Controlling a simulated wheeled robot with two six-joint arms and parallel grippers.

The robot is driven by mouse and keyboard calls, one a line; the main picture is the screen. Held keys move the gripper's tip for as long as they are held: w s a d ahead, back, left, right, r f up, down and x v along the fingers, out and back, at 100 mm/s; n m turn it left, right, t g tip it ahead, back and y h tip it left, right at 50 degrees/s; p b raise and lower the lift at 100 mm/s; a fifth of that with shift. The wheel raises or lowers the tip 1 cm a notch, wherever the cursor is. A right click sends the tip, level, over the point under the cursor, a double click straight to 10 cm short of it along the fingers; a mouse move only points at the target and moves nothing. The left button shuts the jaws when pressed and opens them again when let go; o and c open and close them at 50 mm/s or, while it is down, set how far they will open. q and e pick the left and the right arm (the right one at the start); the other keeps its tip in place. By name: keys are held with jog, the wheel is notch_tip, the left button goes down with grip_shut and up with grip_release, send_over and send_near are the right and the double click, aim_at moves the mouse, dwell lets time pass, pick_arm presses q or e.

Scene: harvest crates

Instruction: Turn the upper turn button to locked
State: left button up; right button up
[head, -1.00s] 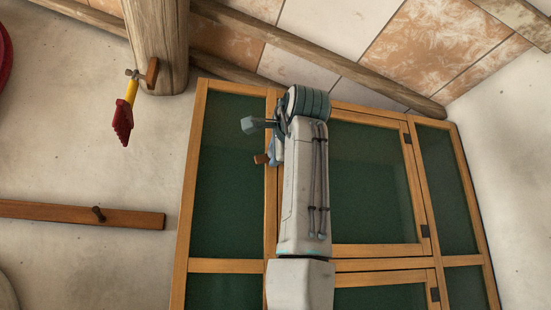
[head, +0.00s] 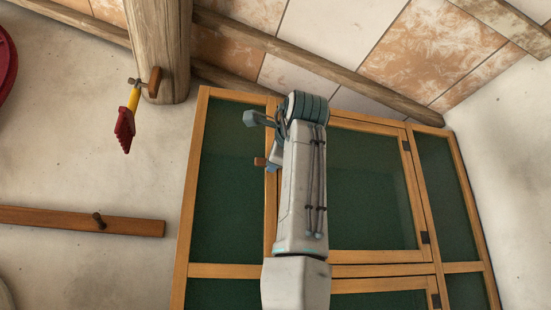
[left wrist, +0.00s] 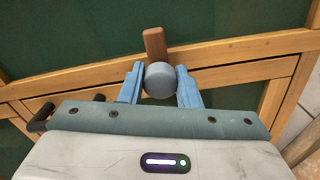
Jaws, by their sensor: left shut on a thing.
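The upper turn button (left wrist: 154,42) has a brown wooden tab and a round grey knob (left wrist: 160,80). In the left wrist view the tab points up, over the wooden frame toward a green panel. In the head view the tab (head: 260,162) sticks out left of my arm, pointing left; the knob is hidden there. My left gripper (left wrist: 159,68) is shut on the knob, with one blue finger at each side. In the head view its blue finger part (head: 275,155) shows beside the wrist. My right gripper is in neither view.
The cabinet (head: 236,93) has wooden frames and green panels; its upper door (head: 370,252) has hinges at the right. A red and yellow tool (head: 126,125) hangs on a post (head: 160,40) at left. A wooden peg rail (head: 60,219) is on the wall.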

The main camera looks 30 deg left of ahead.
pick_arm(q)
jog(key=shift+f, duration=0.1)
jog(key=o, duration=1)
jog(key=b+v, duration=0.4)
jog(key=v, duration=0.6)
jog(key=shift+s+d, duration=0.25)
